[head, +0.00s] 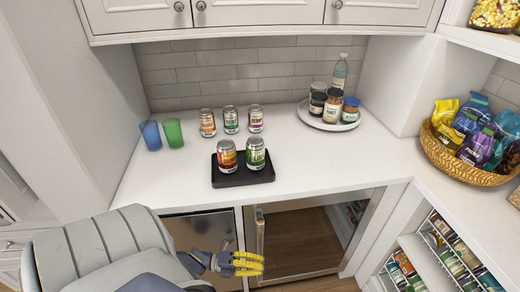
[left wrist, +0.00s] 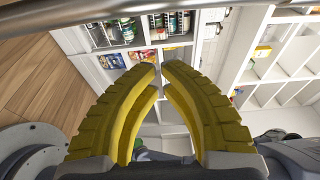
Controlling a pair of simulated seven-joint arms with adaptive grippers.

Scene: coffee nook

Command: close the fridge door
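The fridge stands under the counter in the head view. Its steel-framed glass door (head: 300,240) has an upright bar handle (head: 260,235) on its left side. Brown wood shows in the pane, and some stocked cans (head: 355,211) show at its right; how far the door stands open is hard to tell. My left gripper (head: 258,263), with yellow fingers, is low in front of the handle side, apparently not holding it. In the left wrist view its fingertips (left wrist: 160,67) nearly meet with nothing between them. A metal bar (left wrist: 100,13) crosses the top there. My right gripper is out of view.
On the counter (head: 310,165) stand cups, several cans, a black tray (head: 228,180) and a round tray of jars (head: 312,120). A basket of snack bags (head: 455,168) is at right, above open shelves (head: 430,262) of packaged goods.

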